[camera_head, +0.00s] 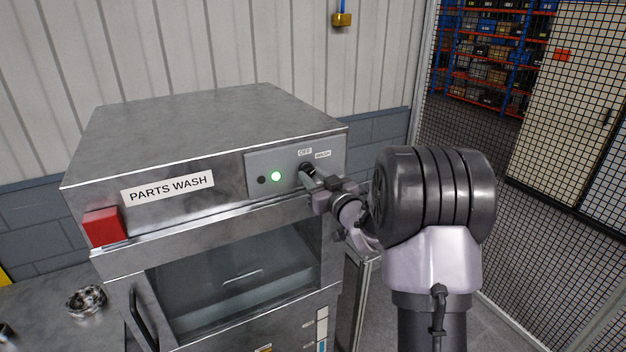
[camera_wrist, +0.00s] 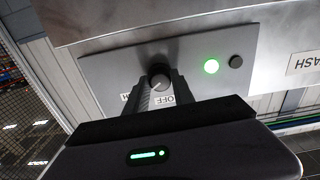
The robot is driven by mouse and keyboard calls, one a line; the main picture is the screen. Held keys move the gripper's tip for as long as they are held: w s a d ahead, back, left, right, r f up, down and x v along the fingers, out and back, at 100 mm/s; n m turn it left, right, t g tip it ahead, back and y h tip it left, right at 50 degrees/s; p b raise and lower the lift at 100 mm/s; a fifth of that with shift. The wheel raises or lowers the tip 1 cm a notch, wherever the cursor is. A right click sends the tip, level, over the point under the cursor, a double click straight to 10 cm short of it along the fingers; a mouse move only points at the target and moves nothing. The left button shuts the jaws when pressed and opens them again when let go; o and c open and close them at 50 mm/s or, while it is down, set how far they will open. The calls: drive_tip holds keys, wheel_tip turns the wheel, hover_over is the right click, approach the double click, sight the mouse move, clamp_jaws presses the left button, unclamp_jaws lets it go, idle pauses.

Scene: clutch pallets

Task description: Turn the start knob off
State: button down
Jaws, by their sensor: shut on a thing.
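The start knob (camera_wrist: 158,77) is a dark round knob with a pale pointer line, on the grey control panel of the parts washer. In the wrist view my gripper (camera_wrist: 160,84) is shut on the knob, one finger on each side. An OFF label (camera_wrist: 164,100) and a partly covered second label sit beside the fingers. In the head view the OFF label (camera_head: 305,152) and the WASH label (camera_head: 323,155) are above the knob, which my gripper (camera_head: 307,172) mostly hides. The green lamp (camera_head: 276,176) on the panel is lit. The pointer's exact setting is hard to tell.
A dark round button or lamp (camera_head: 262,180) is left of the green lamp. A red box (camera_head: 104,227) is on the washer's front left corner. The washer door (camera_head: 235,280) is below the panel. A mesh fence (camera_head: 540,180) stands at the right.

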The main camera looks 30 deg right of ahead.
drive_tip(key=n+b, duration=0.2)
drive_tip(key=b, duration=0.1)
drive_tip(key=n+b, duration=0.1)
drive_tip(key=b, duration=0.2)
drive_tip(key=n+b, duration=0.2)
drive_tip(key=b, duration=0.1)
drive_tip(key=shift+f+n+b, duration=0.3)
drive_tip(key=n+b, duration=0.3)
drive_tip(key=shift+r+b, duration=0.15)
drive_tip(key=shift+b, duration=0.25)
drive_tip(key=shift+r+n+b, duration=0.2)
drive_tip(key=shift+n+b, duration=1)
drive_tip(key=shift+n, duration=0.2)
drive_tip(key=shift+r, duration=0.1)
drive_tip(key=c, duration=1.1)
unclamp_jaws()
drive_tip(key=shift+d, duration=0.1)
